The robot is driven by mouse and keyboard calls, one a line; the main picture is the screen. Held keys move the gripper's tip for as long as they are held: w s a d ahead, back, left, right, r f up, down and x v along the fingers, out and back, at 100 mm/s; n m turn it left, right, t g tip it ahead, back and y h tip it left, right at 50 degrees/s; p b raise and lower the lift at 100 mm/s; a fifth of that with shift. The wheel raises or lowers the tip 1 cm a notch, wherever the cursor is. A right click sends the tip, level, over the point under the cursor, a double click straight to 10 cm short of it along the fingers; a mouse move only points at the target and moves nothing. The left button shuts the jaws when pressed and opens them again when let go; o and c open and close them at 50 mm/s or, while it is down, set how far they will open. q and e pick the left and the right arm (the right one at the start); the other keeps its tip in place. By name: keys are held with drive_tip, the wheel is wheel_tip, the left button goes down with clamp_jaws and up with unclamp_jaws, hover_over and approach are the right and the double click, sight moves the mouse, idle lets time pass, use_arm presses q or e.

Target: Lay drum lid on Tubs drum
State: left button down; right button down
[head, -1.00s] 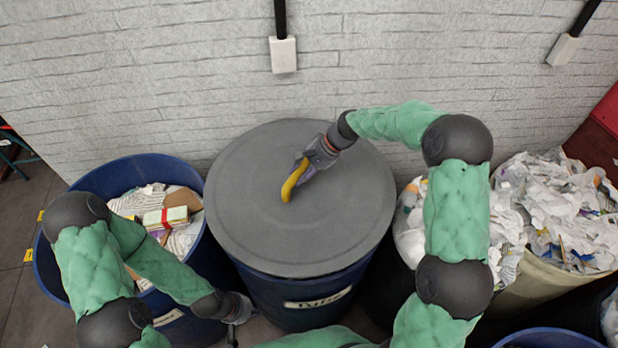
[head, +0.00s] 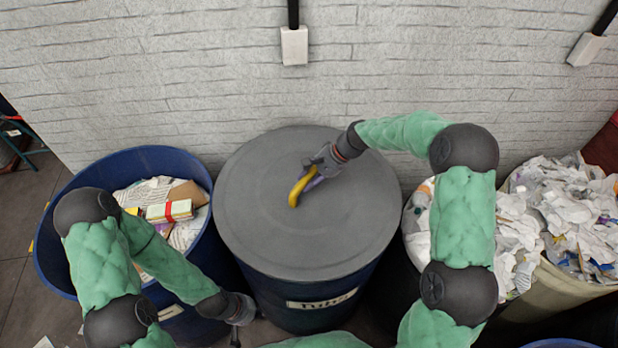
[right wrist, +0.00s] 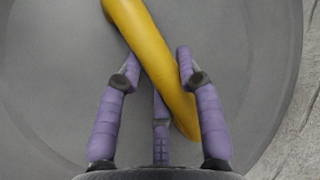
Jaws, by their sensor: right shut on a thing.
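The grey round drum lid (head: 270,225) lies over the top of the dark blue Tubs drum (head: 300,298), whose label shows on its front below the rim. The lid looks level and roughly centred; whether it touches the rim all round I cannot tell. A yellow handle (head: 297,189) stands on the lid. My right gripper (head: 308,176) is shut on this handle; the right wrist view shows the yellow handle (right wrist: 150,50) between the purple fingers. My left gripper (head: 240,318) hangs low between the drum and the left bin, its fingers too small to read.
A blue bin (head: 50,245) with paper and books stands to the left. Bins full of shredded paper (head: 570,205) stand to the right. A white brick wall (head: 180,75) rises close behind the drum.

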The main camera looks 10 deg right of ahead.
drive_tip(key=shift+w+f, duration=0.15)
drive_tip(key=shift+f, duration=0.15)
drive_tip(key=shift+f+b, duration=0.5)
idle(0.5)
drive_tip(key=c, duration=0.7)
unclamp_jaws()
drive_tip(key=shift+c, duration=0.2)
